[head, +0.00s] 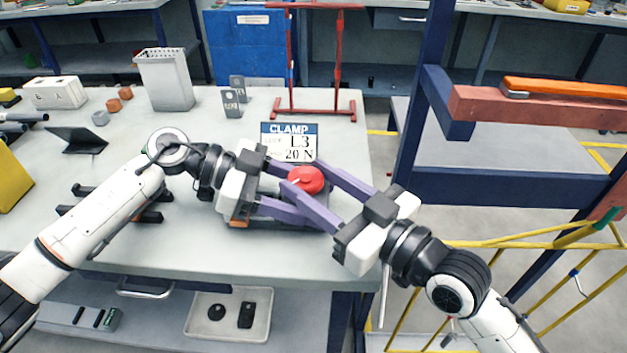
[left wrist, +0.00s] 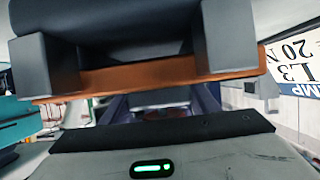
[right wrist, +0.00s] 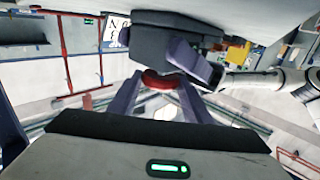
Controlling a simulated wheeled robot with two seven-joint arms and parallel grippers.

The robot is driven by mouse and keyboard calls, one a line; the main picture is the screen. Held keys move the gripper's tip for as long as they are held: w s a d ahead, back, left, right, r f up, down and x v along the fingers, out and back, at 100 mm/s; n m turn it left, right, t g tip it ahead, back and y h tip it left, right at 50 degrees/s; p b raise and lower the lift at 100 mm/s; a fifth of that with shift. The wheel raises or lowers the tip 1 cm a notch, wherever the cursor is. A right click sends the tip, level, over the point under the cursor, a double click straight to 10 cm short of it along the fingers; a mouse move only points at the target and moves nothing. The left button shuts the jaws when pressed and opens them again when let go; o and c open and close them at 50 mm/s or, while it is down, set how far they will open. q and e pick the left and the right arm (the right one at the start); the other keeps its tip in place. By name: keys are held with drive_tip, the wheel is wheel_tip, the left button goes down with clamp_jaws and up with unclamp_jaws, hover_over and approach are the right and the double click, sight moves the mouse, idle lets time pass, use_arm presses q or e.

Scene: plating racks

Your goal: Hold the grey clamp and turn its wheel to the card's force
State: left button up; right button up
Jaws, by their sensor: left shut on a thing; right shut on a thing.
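The clamp, with a grey body (head: 291,213) and a red wheel (head: 306,180), sits near the table's front edge. My left gripper (head: 287,190) reaches in from the left and is shut on the clamp body, which fills the top of the left wrist view (left wrist: 150,78). My right gripper (head: 303,172) comes from the lower right and is shut on the red wheel, also seen between its fingers in the right wrist view (right wrist: 158,80). The overlapping purple fingers hide part of the clamp. The card (head: 289,141) behind it reads CLAMP, L3 and 20 N.
On the table (head: 210,250) stand a white perforated bin (head: 166,80), small grey blocks (head: 232,103) and a red rack frame (head: 315,108). A dark blue post with an orange-topped beam (head: 540,107) and yellow rails (head: 520,243) stand right of the table.

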drive_tip(key=o, duration=1.1)
drive_tip(key=shift+c, duration=0.2)
drive_tip(key=shift+s+d, duration=0.1)
drive_tip(key=v, duration=1.1)
drive_tip(key=shift+s+d, duration=0.3)
